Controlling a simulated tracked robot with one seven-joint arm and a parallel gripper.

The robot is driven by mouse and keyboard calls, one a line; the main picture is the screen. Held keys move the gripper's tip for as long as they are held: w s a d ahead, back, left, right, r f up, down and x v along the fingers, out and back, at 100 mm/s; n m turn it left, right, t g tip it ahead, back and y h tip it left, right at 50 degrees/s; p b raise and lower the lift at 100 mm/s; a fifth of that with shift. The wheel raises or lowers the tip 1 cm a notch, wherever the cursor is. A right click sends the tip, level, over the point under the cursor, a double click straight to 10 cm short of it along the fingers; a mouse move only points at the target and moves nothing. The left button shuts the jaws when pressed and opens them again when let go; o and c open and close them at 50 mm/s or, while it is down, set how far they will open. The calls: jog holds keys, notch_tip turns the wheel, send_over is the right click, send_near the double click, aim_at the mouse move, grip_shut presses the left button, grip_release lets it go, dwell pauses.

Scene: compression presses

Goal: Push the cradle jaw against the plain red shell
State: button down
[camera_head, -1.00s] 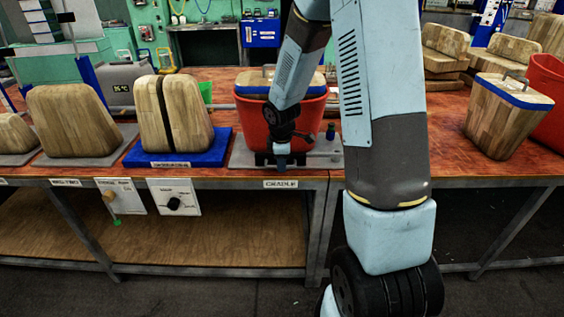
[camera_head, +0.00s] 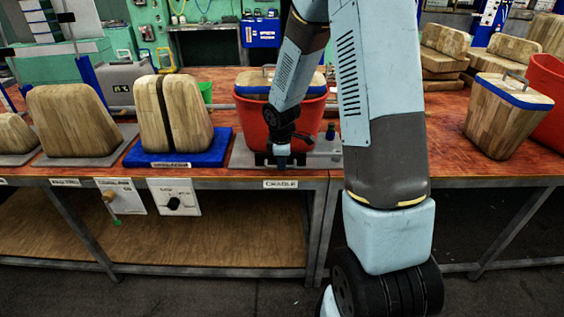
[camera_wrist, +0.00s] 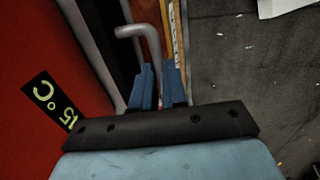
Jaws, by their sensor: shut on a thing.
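A red shell (camera_head: 256,118) stands in the cradle (camera_head: 242,157) on the table, with a wooden core (camera_head: 254,80) in its top. In the wrist view the red wall (camera_wrist: 35,30) fills the left side and bears a black label (camera_wrist: 50,101) with yellow-green marks. My gripper (camera_head: 282,153) is low at the front of the cradle. In the wrist view my gripper (camera_wrist: 161,80) has its two blue fingers shut around a grey bent handle (camera_wrist: 150,38), beside the red wall. The cradle jaw is mostly hidden behind my arm and gripper, so I cannot tell whether it touches the shell.
A blue base (camera_head: 215,157) with a split wooden mould (camera_head: 190,112) stands left of the cradle. Further left is another wooden block (camera_head: 70,120). At right are a wooden core (camera_head: 505,125) with a blue band and another red shell (camera_head: 547,100). The table between is clear.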

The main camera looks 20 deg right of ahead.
jog(key=shift+w, duration=0.1)
jog(key=w, duration=0.1)
jog(key=w+d, duration=0.1)
jog(key=w, duration=0.1)
jog(key=shift+w, duration=0.1)
jog(key=c, duration=1.2)
grip_release()
jog(key=shift+o, duration=0.2)
notch_tip(320, 180, up, 13)
jog(key=s, duration=0.2)
jog(key=shift+s+a+r, duration=0.2)
jog(key=shift+s+a, duration=0.1)
jog(key=shift+a, duration=0.1)
jog(key=shift+c, duration=0.2)
